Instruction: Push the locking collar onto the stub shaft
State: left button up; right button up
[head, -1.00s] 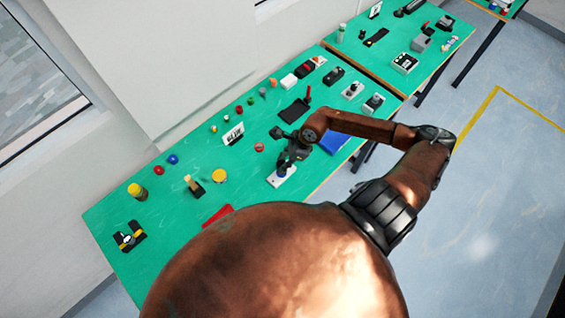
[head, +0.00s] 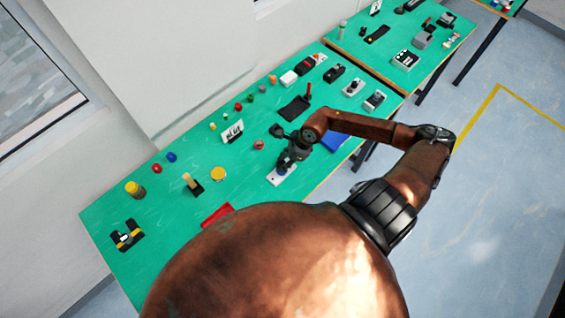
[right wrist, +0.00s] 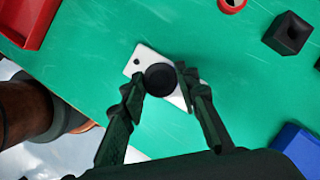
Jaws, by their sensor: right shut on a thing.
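My right gripper (right wrist: 160,80) is shut on a dark round piece (right wrist: 160,79), which looks like the locking collar, directly over a white plate (right wrist: 177,102). The plate has a small hole near one end. The stub shaft itself is hidden under the round piece, so I cannot tell how far the collar sits on it. In the head view my right gripper (head: 286,162) points down at the same white plate (head: 277,181), near the table's front edge, and covers most of the piece. My left gripper is not in view.
A red ring (head: 259,144) and a black tray (head: 294,108) lie behind the gripper. A blue tray (head: 335,141) is to the right, a red tray (head: 217,214) to the left. A yellow disc (head: 218,174) and a black block with an upright tan piece (head: 194,187) stand left on the green table (head: 170,220).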

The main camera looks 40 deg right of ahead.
jog(key=shift+f+b, duration=0.7)
jog(key=shift+f, duration=0.15)
jog(key=o, duration=1.2)
jog(key=shift+r, duration=0.1)
jog(key=v, duration=1.1)
jog(key=shift+s+d+r, duration=0.1)
jog(key=shift+d+r, duration=0.05)
jog(key=shift+r, duration=0.25)
